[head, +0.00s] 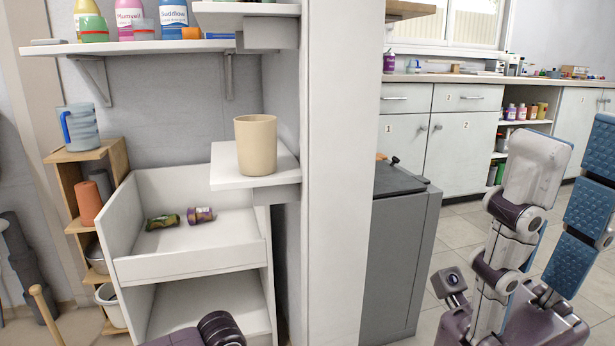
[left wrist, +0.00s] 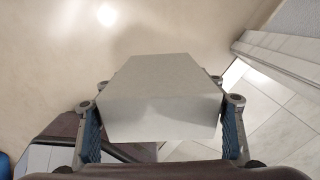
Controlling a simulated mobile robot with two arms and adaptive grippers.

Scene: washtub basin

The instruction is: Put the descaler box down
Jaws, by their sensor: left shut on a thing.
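The descaler box (left wrist: 160,82) shows in the left wrist view as a plain pale grey box, with no label visible on the sides I see. My left gripper (left wrist: 163,112) is shut on it, with one blue-padded finger on each side. The head view does not show the box or this gripper's fingers, only dark parts of my left arm at the bottom edge. My right gripper (head: 574,150) is at the right of the head view, pointing up, with its fingers apart and nothing between them.
A beige cup (head: 256,145) stands on a small white ledge (head: 225,170). A blue-handled pitcher (head: 80,127) tops a wooden rack (head: 117,158). A white pillar (head: 335,170) stands beside a grey cabinet (head: 400,260).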

